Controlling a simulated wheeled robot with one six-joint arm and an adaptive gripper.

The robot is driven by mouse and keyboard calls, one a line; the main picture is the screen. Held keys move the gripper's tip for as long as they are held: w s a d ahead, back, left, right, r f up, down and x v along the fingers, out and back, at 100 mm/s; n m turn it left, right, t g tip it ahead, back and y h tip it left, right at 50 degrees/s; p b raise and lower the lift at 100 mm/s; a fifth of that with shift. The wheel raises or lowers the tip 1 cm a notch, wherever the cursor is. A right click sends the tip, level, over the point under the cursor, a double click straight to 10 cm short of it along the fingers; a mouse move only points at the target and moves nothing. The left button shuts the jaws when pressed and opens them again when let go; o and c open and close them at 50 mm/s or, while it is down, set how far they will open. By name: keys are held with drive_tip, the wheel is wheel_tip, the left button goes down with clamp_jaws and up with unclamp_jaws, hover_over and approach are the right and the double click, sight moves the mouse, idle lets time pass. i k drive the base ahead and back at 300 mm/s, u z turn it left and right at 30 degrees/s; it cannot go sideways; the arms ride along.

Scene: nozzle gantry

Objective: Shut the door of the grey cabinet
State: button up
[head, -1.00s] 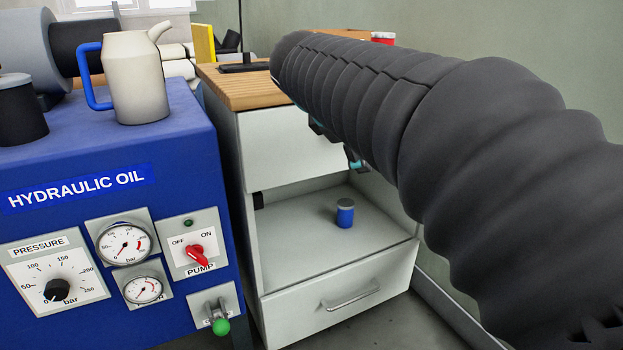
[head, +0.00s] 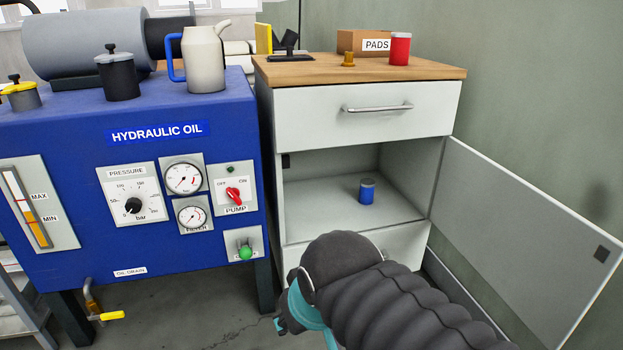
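The grey cabinet (head: 368,113) stands right of the blue hydraulic unit, with a wooden top. Its door (head: 525,240) is hinged at the right side of the middle compartment and stands wide open, swung out to the right. The fingers are mostly hidden or out of frame.
A red can (head: 400,48) and a PADS box (head: 362,42) stand on the cabinet top. A wall is behind the door.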

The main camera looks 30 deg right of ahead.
sight(549, 263)
drive_tip(key=u, duration=0.25)
drive_tip(key=k, duration=0.45)
drive_tip(key=z, duration=0.65)
drive_tip(key=i, duration=0.7)
drive_tip(key=u, duration=0.7)
drive_tip(key=k, duration=0.65)
drive_tip(key=z, duration=1.95)
